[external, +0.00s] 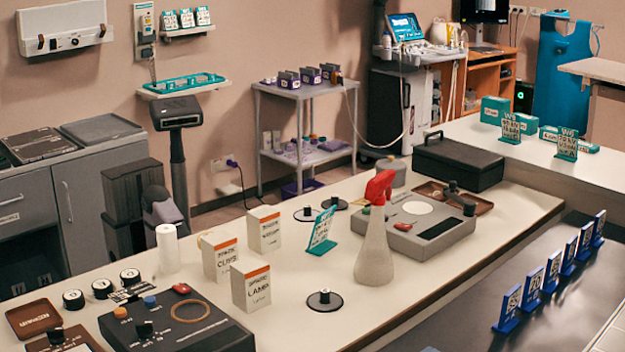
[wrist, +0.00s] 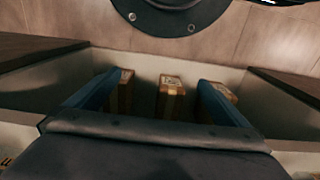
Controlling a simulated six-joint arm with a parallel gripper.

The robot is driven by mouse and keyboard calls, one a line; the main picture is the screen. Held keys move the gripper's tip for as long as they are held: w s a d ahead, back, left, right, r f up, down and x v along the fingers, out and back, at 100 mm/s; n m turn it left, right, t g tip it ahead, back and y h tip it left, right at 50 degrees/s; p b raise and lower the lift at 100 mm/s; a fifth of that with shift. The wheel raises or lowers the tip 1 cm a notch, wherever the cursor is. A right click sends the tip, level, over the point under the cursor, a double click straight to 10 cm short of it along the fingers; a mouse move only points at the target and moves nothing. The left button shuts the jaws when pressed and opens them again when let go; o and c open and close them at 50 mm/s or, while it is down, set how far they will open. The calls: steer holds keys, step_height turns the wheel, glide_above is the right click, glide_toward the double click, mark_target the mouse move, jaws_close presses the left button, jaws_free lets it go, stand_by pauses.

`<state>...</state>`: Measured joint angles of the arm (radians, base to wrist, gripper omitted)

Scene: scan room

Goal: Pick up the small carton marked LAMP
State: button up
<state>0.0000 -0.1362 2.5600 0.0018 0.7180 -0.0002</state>
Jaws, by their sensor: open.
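Three white cartons with an orange band stand upright on the pale counter in the external view. The front one (external: 251,286) has blurred lettering that looks like LAMP; a second (external: 219,256) stands behind it to the left and a third (external: 264,230) farther back. My gripper (wrist: 160,80) shows in the wrist view with its two blue fingers apart. A small brown carton with a pale top (wrist: 172,84) shows between the fingers, with others beside each finger; their markings are unreadable. I cannot make out my gripper in the external view.
A white spray bottle with a red head (external: 375,240) and a teal sign (external: 321,229) stand right of the cartons. A dark control box (external: 180,325) is front left. In the wrist view, pale walls with dark ledges (wrist: 30,48) flank the brown cartons.

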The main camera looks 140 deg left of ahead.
stand_by(0.4)
steer(key=c, duration=0.7)
